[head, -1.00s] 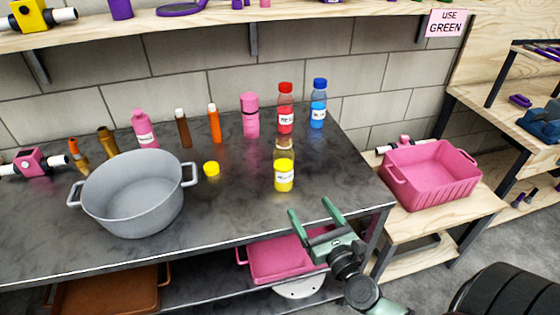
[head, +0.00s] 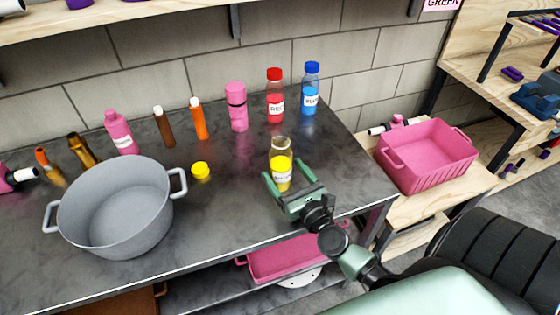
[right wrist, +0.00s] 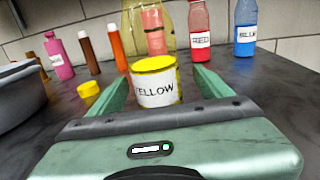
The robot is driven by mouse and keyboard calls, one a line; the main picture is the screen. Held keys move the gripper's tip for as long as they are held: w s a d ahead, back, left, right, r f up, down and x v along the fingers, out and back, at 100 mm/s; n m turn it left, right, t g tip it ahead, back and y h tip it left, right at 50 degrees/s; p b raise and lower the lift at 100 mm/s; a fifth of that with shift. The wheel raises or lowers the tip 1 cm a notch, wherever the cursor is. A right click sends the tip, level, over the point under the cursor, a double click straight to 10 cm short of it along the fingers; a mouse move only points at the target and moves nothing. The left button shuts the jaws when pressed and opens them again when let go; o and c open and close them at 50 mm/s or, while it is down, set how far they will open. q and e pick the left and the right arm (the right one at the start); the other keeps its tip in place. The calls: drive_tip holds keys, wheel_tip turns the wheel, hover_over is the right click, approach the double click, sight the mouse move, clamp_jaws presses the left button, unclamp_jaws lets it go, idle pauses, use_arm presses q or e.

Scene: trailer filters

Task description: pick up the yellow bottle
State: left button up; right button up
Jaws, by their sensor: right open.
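The yellow bottle (head: 281,166) stands upright on the dark table, a clear bottle with yellow contents and no cap on it. In the right wrist view the bottle (right wrist: 155,84) shows its "YELLOW" label between the fingers. My right gripper (head: 287,178) is open, with one finger on each side of the bottle's lower part. I cannot tell whether either finger touches it. A yellow cap (head: 201,170) lies on the table left of the bottle. My left gripper is not in view.
A red bottle (head: 275,97) and a blue bottle (head: 310,90) stand behind. A pink bottle (head: 236,107) is left of them. A grey pot (head: 117,207) stands at left. A pink crate (head: 428,157) sits on the lower wooden shelf at right.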

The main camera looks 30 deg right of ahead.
drive_tip(key=w, duration=0.2)
drive_tip(key=w+p, duration=0.1)
drive_tip(key=w, duration=0.1)
drive_tip(key=shift+r, duration=0.3)
drive_tip(key=shift+w, duration=0.25)
drive_tip(key=shift+f, duration=0.1)
drive_tip(key=c, duration=1.7)
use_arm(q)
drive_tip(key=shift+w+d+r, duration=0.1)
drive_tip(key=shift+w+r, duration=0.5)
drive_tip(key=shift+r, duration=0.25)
use_arm(e)
clamp_jaws()
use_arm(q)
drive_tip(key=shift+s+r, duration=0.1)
use_arm(e)
drive_tip(key=shift+r, duration=0.2)
